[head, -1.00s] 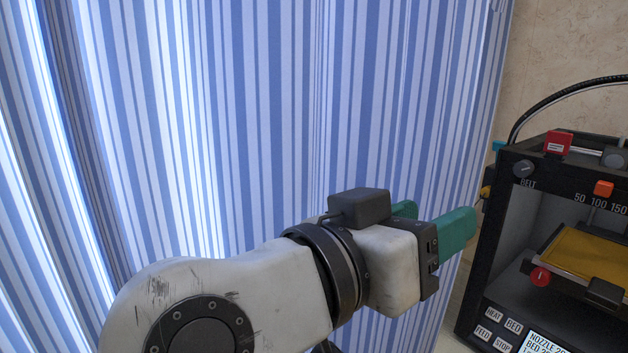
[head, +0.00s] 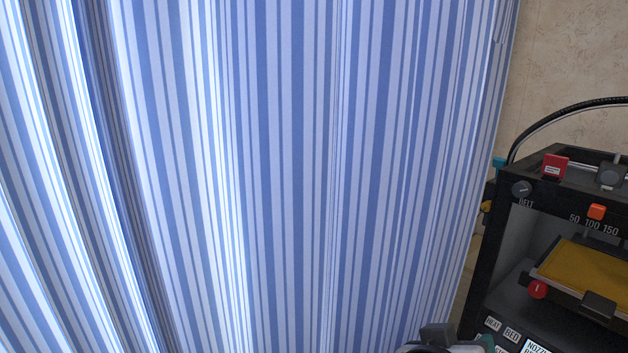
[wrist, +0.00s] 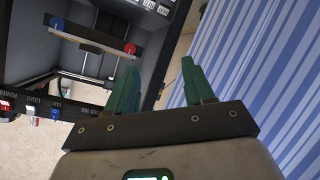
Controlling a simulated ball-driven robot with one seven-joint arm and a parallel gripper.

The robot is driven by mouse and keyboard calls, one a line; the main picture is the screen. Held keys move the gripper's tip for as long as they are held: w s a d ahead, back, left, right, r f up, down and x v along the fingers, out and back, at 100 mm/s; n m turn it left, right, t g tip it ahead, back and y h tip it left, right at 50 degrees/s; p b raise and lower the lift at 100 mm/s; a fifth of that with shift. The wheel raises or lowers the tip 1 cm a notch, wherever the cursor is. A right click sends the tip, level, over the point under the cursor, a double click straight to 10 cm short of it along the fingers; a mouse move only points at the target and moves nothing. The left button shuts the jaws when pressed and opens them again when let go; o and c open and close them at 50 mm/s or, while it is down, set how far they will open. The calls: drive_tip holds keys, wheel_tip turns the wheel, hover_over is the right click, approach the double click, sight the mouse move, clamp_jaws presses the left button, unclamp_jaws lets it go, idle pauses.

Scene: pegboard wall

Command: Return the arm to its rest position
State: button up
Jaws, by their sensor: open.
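My gripper (wrist: 158,88) shows in the wrist view with two green fingers spread apart and nothing between them. In the head view only a small top part of my gripper (head: 487,343) shows at the bottom edge, in front of the printer's lower left corner. The rest of my arm is below that picture.
A black 3D printer (head: 492,262) with a yellow bed (head: 588,270) stands at the right. It also shows at the upper left of the wrist view (wrist: 150,75). A blue and white striped curtain (head: 290,180) fills the left and middle. A beige wall (head: 575,60) is behind the printer.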

drive_tip(key=s+d+f+n+g+y+p, duration=0.1)
drive_tip(key=s+d+f+g+y+p, duration=0.1)
drive_tip(key=s+d+f, duration=0.45)
drive_tip(key=s+d+f+n+g+y+p, duration=0.15)
drive_tip(key=s+f, duration=0.25)
drive_tip(key=f, duration=0.5)
drive_tip(key=s+f+g+y+p, duration=0.1)
drive_tip(key=s+f+g+y, duration=0.1)
drive_tip(key=s, duration=0.6)
drive_tip(key=s+f+g+y+p, duration=0.2)
drive_tip(key=s+f, duration=0.3)
drive_tip(key=s, duration=0.3)
drive_tip(key=shift+a+f+y, duration=0.25)
drive_tip(key=shift+a+y, duration=0.05)
drive_tip(key=shift+y, duration=0.55)
